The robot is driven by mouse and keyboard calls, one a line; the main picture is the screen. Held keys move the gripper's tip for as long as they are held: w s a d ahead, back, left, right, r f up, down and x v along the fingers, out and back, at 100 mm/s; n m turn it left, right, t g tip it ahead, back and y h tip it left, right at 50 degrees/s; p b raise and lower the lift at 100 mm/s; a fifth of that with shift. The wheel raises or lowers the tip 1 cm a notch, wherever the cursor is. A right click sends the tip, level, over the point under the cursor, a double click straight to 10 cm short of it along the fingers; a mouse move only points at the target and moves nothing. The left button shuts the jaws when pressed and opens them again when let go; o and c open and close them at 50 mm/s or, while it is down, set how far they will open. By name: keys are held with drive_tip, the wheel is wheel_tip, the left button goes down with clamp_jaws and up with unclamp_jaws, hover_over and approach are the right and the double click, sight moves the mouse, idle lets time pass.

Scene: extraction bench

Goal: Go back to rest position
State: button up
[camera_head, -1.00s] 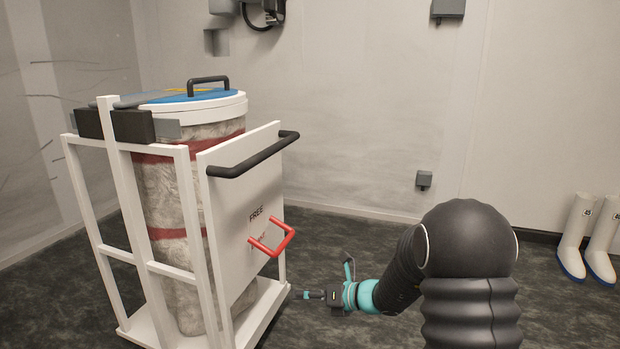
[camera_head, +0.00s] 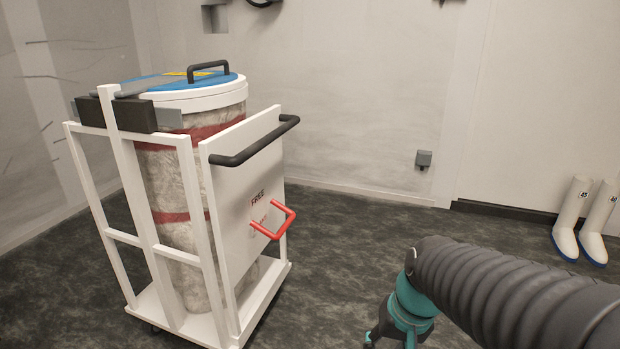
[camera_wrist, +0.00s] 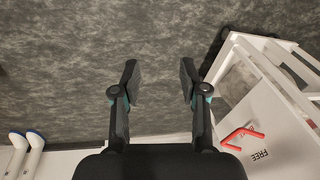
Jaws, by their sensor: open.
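My gripper (camera_wrist: 158,78) shows in the wrist view with its two fingers spread apart and nothing between them. In the head view, my arm reaches in from the lower right, and its teal wrist is low in the picture, right of the white cart (camera_head: 228,262). The gripper is partly cut off by the bottom edge there. It is apart from the cart and its red handle (camera_head: 273,220). The red handle (camera_wrist: 243,138) also shows at the right of the wrist view.
The cart carries a tall drum with a blue and white lid (camera_head: 195,92) and has a black push bar (camera_head: 256,141). White boots (camera_head: 585,220) stand by the wall at the right. Dark floor (camera_head: 340,240) between cart and boots is clear.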

drive_tip(key=s+d+r+t+h+p, duration=0.1)
drive_tip(key=s+r+t, duration=0.1)
drive_tip(key=r, duration=0.3)
drive_tip(key=s+d+r+n+t+p, duration=0.1)
drive_tip(key=s+r+t, duration=0.1)
drive_tip(key=r, duration=0.3)
drive_tip(key=shift+s+d+r+n+h+p, duration=0.3)
drive_tip(key=shift+s+d+h+p, duration=0.1)
drive_tip(key=shift+s, duration=0.5)
idle(0.8)
